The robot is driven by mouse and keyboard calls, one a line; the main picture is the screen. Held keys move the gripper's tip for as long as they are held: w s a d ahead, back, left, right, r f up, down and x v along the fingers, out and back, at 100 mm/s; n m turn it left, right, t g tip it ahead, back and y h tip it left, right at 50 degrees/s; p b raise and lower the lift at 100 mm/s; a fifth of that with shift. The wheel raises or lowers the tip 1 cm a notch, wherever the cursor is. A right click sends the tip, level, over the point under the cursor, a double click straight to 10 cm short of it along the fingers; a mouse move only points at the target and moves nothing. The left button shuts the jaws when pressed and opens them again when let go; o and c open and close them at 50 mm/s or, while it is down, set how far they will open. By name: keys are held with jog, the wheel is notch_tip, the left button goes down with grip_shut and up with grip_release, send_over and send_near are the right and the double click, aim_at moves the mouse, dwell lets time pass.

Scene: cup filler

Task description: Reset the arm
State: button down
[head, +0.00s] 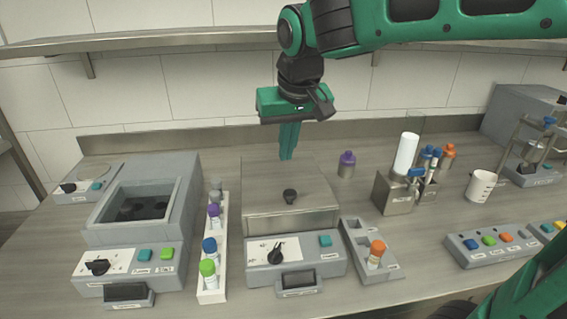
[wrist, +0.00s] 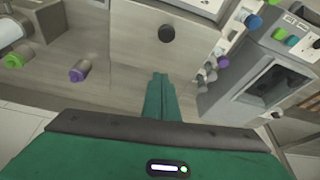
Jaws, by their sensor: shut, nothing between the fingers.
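My gripper (head: 288,153) is green with a dark wrist and hangs fingers down in the head view. It is above the back part of the bench, behind the middle grey machine (head: 291,219) with a black knob on its lid. Its two fingers are together and hold nothing. In the wrist view the closed fingers (wrist: 158,84) point toward the lid's black knob (wrist: 166,33), apart from it. My green arm reaches in from the upper right of the head view.
A machine with a dark window (head: 138,206) stands left. A white rack (head: 212,285) of capped tubes stands beside it. A grey rack (head: 390,266) holds an orange-capped tube. A purple-capped bottle (head: 347,165), a metal holder (head: 393,193) and a white cup (head: 481,185) stand right. A shelf runs above.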

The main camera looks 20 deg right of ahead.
jog(key=s+d+f+m+g+h, duration=0.15)
jog(key=s+d, duration=0.25)
jog(key=d, duration=0.4)
jog(key=s+d+f+m, duration=0.2)
jog(key=s+d, duration=0.2)
jog(key=d, duration=0.4)
jog(key=s+d+f+m+g, duration=0.1)
jog(key=s+d+f, duration=0.3)
jog(key=s, duration=0.4)
jog(key=s+d+f+m+g+y, duration=0.1)
jog(key=s+d+f+m, duration=0.1)
jog(key=s+d+f, duration=0.3)
jog(key=s, duration=0.3)
jog(key=shift+d+f, duration=0.2)
jog(key=shift+f, duration=0.15)
